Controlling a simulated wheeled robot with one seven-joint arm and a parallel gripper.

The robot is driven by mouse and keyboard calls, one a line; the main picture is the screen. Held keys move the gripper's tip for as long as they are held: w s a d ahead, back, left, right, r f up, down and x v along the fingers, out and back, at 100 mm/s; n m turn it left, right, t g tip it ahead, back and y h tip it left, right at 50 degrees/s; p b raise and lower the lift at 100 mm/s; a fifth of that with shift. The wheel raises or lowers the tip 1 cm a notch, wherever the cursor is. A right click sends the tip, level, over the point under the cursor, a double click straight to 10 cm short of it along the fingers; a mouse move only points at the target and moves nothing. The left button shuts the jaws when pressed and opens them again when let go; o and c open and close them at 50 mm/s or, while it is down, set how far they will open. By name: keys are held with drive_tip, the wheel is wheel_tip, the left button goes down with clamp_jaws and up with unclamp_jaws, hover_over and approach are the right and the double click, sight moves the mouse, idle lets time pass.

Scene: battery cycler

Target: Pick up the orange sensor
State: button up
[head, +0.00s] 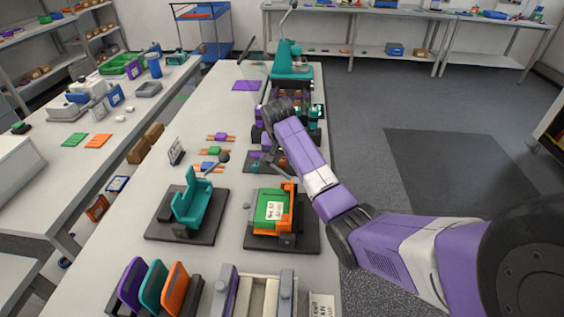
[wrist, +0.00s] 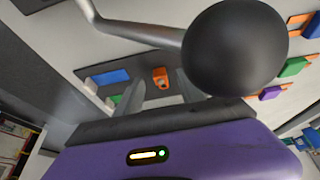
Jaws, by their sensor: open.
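A small orange block (wrist: 160,77), which looks like the orange sensor, sits on a dark plate (wrist: 135,72) in the wrist view. It shows just past my gripper (wrist: 161,88), in the gap between the two grey fingers. The fingers are apart and hold nothing. I cannot tell how far the block is from the fingertips. In the head view my arm reaches over a dark plate (head: 254,167) in the middle of the bench. My fingers and the orange block cannot be made out clearly there.
A black ball knob (wrist: 235,45) on a metal lever looms close to the wrist camera, right of my fingers. Blue, green and purple parts on orange strips (wrist: 270,93) lie beyond. In the head view, a teal fixture (head: 192,203) and a green-and-orange fixture (head: 270,208) stand nearer.

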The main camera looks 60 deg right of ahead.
drive_tip(key=shift+x, duration=1)
clamp_jaws()
drive_tip(key=shift+r, duration=0.1)
